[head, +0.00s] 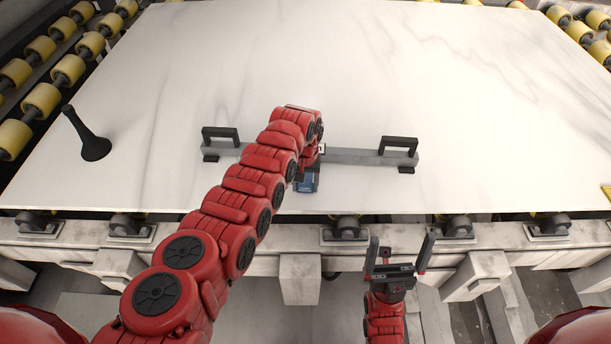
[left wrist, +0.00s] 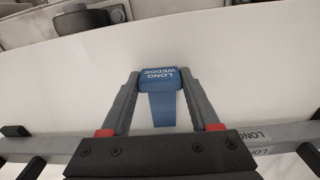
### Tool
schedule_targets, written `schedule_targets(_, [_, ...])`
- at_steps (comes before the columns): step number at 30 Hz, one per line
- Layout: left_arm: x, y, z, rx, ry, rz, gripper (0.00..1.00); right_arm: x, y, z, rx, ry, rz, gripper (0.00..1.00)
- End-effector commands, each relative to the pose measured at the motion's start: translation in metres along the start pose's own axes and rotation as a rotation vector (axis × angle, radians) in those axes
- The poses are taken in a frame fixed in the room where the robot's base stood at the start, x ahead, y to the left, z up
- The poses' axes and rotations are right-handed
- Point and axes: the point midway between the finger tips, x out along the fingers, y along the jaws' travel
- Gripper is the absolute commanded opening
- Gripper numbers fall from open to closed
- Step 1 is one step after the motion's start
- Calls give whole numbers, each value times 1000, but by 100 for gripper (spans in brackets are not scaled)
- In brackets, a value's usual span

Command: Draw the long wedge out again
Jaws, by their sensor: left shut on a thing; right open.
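The long wedge (head: 307,186) is blue and shows beside my left gripper in the head view, on the near side of the grey bar. In the left wrist view the wedge (left wrist: 163,105) has a thick end labelled "LONG WEDGE" and a blue body running towards the gripper's palm. My left gripper (left wrist: 160,78) is shut on the thick end, one finger on each side. It also shows in the head view (head: 308,172), partly hidden by my arm. My right gripper (head: 400,246) is open and empty, in front of the slab's near edge.
A grey bar (head: 350,156) with black handles at both ends lies across the white slab (head: 400,80), its middle covered by my left arm. A black flared object (head: 93,148) stands on the slab at left. Yellow rollers (head: 42,100) line the sides.

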Motion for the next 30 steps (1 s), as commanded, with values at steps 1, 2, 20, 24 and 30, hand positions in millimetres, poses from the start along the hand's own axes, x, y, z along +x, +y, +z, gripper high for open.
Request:
schedule_targets(1, [1, 1, 0, 0, 0, 1, 18, -1, 0, 0, 0, 0, 0, 100])
schedule_targets(2, [1, 1, 0, 0, 0, 1, 18, -2, 0, 0, 0, 0, 0, 100])
schedule_targets(20, [0, 1, 0, 1, 1, 2, 92, -2, 0, 0, 0, 0, 0, 100])
schedule_targets(24, [-7, 1, -1, 2, 1, 2, 92, -2, 0, 0, 0, 0, 0, 100])
schedule_targets(30, [-33, 1, -1, 0, 4, 4, 92, -5, 0, 1, 0, 0, 0, 100])
